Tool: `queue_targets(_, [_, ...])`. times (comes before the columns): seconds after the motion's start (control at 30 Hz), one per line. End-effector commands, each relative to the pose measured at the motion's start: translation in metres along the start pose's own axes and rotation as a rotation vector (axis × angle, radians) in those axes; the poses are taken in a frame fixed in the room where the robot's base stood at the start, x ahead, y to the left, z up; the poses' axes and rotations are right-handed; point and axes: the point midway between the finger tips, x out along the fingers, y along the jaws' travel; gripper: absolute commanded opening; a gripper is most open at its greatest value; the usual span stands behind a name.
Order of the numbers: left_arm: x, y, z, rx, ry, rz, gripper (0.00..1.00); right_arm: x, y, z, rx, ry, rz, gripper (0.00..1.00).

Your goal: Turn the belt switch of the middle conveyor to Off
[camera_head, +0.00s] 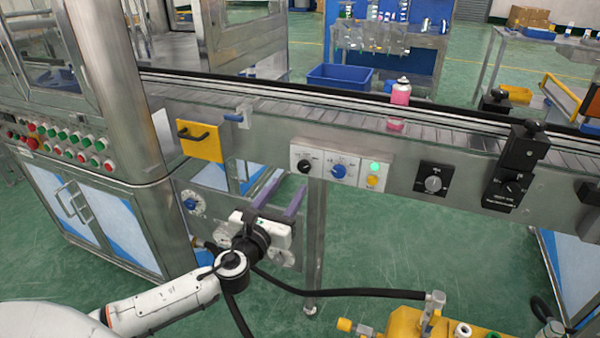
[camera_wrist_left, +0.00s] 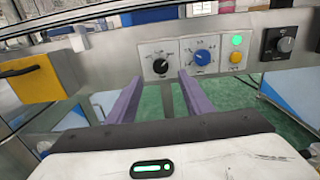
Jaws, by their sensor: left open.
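The middle conveyor (camera_head: 270,108) crosses the view with controls on its front rail. A white panel carries a black knob (camera_head: 304,166) and a blue knob (camera_head: 338,171); in the left wrist view the black knob (camera_wrist_left: 160,66) and blue knob (camera_wrist_left: 202,57) sit just beyond my fingers. I cannot read the labels, so which knob is the belt switch is unclear. My left gripper (camera_head: 294,180) is open and empty, its purple fingers below and in front of the panel. In the left wrist view the left gripper (camera_wrist_left: 160,78) points toward the black knob, apart from it. My right gripper is not in view.
A green light (camera_head: 374,166) and yellow button (camera_head: 373,181) sit right of the blue knob. A yellow handled box (camera_head: 200,142) juts out at left. Farther right are a black dial (camera_head: 433,180) and black switch boxes (camera_head: 508,188). A pink can (camera_head: 400,95) stands on the belt.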

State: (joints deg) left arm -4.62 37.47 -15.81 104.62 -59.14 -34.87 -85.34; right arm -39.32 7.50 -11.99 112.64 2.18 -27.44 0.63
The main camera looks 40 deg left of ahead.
Motion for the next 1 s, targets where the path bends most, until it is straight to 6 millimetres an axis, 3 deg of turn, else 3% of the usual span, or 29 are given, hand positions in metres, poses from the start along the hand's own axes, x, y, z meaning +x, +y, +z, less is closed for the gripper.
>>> queue_targets(0.2, [0.042,0.000,0.001,-0.007,0.000,0.002,0.46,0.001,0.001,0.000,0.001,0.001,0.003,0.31])
queue_targets(0.43, [0.077,0.000,-0.001,-0.009,0.003,0.002,0.46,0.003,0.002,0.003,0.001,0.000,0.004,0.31])
queue_targets(0.6, [0.087,-0.001,-0.002,-0.010,0.005,0.000,0.46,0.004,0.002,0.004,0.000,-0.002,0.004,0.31])
queue_targets(0.87, [0.089,-0.001,-0.002,-0.010,0.005,0.000,0.46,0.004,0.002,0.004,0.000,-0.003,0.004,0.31])
queue_targets(1.0, [0.089,0.000,-0.002,-0.010,0.005,0.000,0.26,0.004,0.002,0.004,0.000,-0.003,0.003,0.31])
